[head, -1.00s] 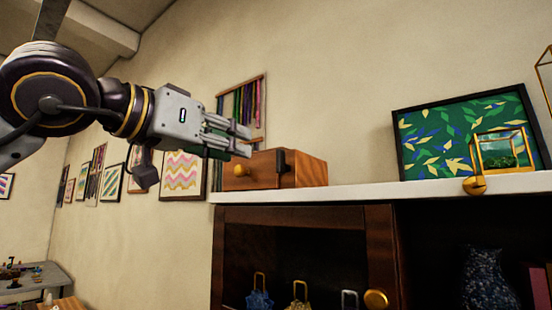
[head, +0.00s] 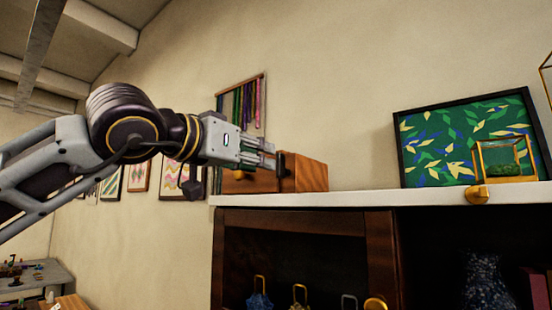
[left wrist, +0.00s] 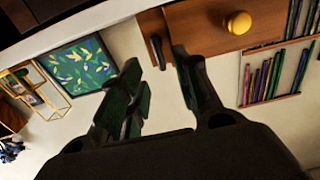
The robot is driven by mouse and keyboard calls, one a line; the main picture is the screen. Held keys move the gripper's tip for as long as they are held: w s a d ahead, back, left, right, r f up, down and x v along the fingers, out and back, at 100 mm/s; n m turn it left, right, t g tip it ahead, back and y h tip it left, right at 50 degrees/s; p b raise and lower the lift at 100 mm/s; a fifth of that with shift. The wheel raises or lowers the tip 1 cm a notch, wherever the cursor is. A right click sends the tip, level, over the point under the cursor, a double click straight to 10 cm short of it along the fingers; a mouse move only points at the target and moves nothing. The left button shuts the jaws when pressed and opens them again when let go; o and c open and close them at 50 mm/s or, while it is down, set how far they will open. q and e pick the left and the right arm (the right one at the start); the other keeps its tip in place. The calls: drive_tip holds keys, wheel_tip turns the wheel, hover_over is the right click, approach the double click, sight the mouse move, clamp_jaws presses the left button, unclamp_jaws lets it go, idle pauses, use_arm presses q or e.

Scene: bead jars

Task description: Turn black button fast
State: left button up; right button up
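A small wooden box (head: 305,173) stands on the white shelf top. A dark upright button (head: 281,166) sticks out from its front face. It also shows in the left wrist view as a dark bar (left wrist: 158,52) at the box's edge. My left gripper (head: 270,156) is right by the button and partly covers the box front. In the left wrist view my left gripper (left wrist: 158,68) is open, its fingers apart, with the button in line with the gap. I cannot tell whether a finger touches it. My right gripper is not in view.
The white shelf top (head: 360,199) runs below. A leaf picture (head: 455,140) and a glass terrarium (head: 505,160) stand to the right. Colored strands (head: 240,105) hang on the wall behind.

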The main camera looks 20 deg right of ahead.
sight(277, 163)
use_arm(q)
drive_tip(key=shift+p+x, duration=0.95)
drive_tip(key=shift+x, duration=2.45)
clamp_jaws()
